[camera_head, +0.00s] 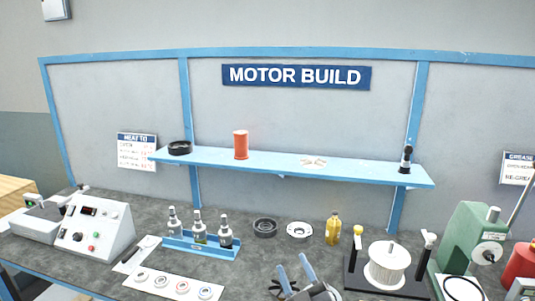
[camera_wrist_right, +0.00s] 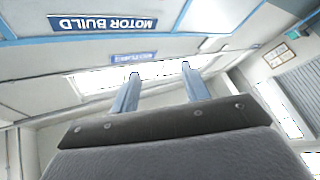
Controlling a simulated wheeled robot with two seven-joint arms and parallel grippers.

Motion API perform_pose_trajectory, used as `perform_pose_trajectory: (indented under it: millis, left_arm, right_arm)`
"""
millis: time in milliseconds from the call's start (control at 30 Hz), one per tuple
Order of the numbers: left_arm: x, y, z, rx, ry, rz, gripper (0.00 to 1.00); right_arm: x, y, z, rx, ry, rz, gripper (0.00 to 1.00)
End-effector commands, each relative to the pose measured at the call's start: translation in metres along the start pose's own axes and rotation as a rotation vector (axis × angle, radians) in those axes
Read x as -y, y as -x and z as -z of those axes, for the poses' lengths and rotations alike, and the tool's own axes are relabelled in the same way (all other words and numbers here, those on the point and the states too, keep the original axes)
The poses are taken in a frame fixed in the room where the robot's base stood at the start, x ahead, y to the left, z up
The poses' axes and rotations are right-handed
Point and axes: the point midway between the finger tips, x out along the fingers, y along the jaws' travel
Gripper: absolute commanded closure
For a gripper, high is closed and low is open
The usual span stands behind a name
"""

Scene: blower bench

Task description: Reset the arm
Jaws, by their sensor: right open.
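My right gripper (camera_head: 295,272) shows at the bottom middle of the head view, in front of the bench, its two blue-grey fingers apart and pointing up. In the right wrist view its fingers (camera_wrist_right: 160,75) are spread with nothing between them. The right wrist view looks toward the wall and ceiling, with the MOTOR BUILD sign (camera_wrist_right: 103,24) upside down. My left gripper is in neither view.
The grey bench (camera_head: 330,262) holds a control box (camera_head: 95,228), a blue rack (camera_head: 190,246) of bottles, a white strip of rings (camera_head: 172,284), a yellow bottle (camera_head: 333,230), a white spool (camera_head: 388,264) and a green machine (camera_head: 468,242). A blue shelf (camera_head: 285,168) spans behind.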

Motion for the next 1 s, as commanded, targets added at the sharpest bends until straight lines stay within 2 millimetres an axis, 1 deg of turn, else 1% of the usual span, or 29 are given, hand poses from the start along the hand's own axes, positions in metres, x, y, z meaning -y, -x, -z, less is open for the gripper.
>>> perform_pose_trajectory:
  millis: [33,67,100,167,200,267,300,367,400,433,500,600,633,800,1000]
  left_arm:
    - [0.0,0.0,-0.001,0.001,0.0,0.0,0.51]
    - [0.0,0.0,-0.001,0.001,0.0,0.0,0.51]
    - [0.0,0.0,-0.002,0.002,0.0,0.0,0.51]
    - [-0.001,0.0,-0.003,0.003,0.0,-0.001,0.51]
    - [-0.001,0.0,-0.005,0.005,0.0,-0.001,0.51]
    - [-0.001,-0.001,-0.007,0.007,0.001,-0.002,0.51]
    - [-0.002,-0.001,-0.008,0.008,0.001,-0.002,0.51]
    - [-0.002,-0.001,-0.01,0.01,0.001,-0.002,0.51]
    - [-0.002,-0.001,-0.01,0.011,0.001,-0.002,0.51]
    - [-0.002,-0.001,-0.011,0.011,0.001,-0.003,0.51]
    - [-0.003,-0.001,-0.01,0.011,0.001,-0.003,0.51]
    - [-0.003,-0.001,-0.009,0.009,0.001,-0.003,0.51]
    - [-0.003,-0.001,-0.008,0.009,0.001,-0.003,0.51]
    - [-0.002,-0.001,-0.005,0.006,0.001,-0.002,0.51]
    - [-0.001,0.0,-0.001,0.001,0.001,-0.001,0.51]
  right_arm:
    - [-0.004,0.015,-0.022,0.108,-0.04,-0.023,0.54]
    - [-0.007,0.024,-0.035,0.172,-0.061,-0.034,0.54]
    - [-0.01,0.037,-0.052,0.259,-0.091,-0.046,0.54]
    - [-0.011,0.059,-0.077,0.391,-0.133,-0.058,0.54]
    - [-0.011,0.076,-0.092,0.479,-0.16,-0.06,0.54]
    - [-0.009,0.103,-0.114,0.61,-0.199,-0.057,0.54]
    - [-0.006,0.123,-0.127,0.698,-0.226,-0.051,0.54]
    - [-0.001,0.155,-0.144,0.829,-0.264,-0.034,0.54]
    - [0.003,0.177,-0.153,0.915,-0.289,-0.019,0.54]
    - [0.007,0.194,-0.16,0.979,-0.306,-0.004,0.54]
    - [0.015,0.23,-0.169,1.107,-0.344,0.031,0.54]
    - [0.024,0.27,-0.175,1.246,-0.383,0.079,0.54]
    - [0.026,0.28,-0.175,1.281,-0.393,0.093,0.54]
    - [0.037,0.327,-0.174,1.432,-0.438,0.163,0.54]
    - [0.046,0.369,-0.168,1.561,-0.477,0.236,0.54]
